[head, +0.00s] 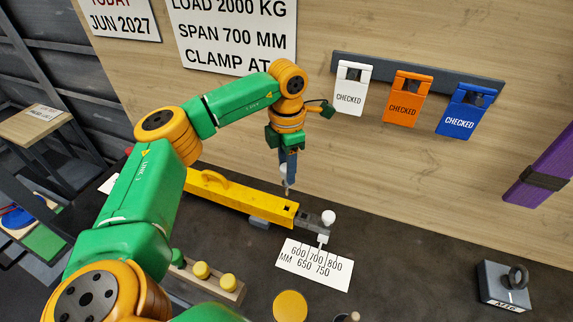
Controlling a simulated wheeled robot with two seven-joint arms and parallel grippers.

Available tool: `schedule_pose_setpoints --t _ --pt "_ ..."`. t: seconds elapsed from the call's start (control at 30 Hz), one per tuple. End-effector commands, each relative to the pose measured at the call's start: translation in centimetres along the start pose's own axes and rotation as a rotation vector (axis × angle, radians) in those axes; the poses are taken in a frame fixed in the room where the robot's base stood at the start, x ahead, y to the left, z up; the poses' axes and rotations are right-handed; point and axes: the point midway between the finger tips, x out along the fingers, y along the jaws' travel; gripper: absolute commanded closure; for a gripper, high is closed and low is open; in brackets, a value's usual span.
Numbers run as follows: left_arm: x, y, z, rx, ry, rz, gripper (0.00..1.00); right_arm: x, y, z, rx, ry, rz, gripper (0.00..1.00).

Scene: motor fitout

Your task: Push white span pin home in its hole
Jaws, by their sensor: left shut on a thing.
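My left gripper (288,175) points straight down over the right end of the yellow beam (235,200). It is shut on a slim white thing, which looks like the white span pin (285,184); the fingers hide most of it. Its lower tip is close above or at the beam's top, near a dark square hole (288,207); I cannot tell how deep it sits. A grey bar (310,219) comes out of the beam's right end and carries a white round knob (328,217). A white pointer (322,239) hangs over the scale plate (314,264). My right gripper is not in view.
White, orange (402,98) and blue (460,110) checked tags hang on a wall rail. A dark weight (504,286) with a ring stands right. The bench's right middle is clear.

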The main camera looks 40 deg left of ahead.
Motion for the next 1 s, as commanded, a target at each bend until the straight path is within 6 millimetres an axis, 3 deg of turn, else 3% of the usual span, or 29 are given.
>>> schedule_pose_setpoints --t 0.1,0.33,1.0 --pt "2.0 0.0 0.0 0.000 0.001 -0.001 1.00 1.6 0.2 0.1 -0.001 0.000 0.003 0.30" --pt "4.6 0.0 0.0 0.000 0.001 0.000 1.00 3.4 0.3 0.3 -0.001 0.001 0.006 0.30" --pt "4.6 0.0 0.0 0.000 0.000 0.000 1.00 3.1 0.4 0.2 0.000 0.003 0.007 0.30"
